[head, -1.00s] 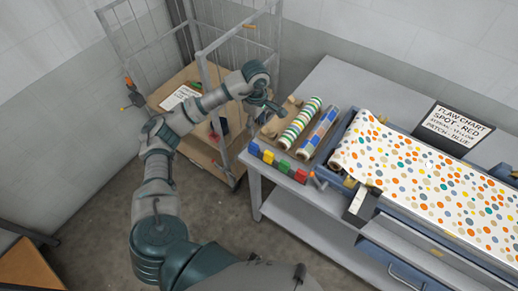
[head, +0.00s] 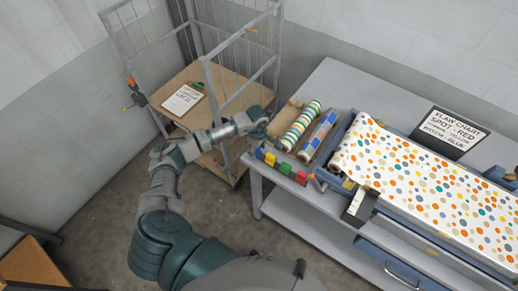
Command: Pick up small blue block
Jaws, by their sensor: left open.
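A small blue block (head: 260,152) stands at the left end of a row of small blocks along the near left edge of the grey table (head: 345,85). Beside it in the row are a yellow block (head: 270,158), a green block (head: 285,168) and a red block (head: 301,177). My left gripper (head: 262,128) is open at the table's left corner, just behind and above the blue block. Its fingers are small and partly hidden by the wrist, and I cannot tell if they touch anything. My right gripper is not in view.
Two patterned rolls, one striped (head: 301,125) and one checked (head: 318,135), lie close to the blocks. A dotted sheet (head: 420,180) covers the press at right, with a flaw chart (head: 450,130) behind it. A wire cage cart (head: 208,100) stands at left.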

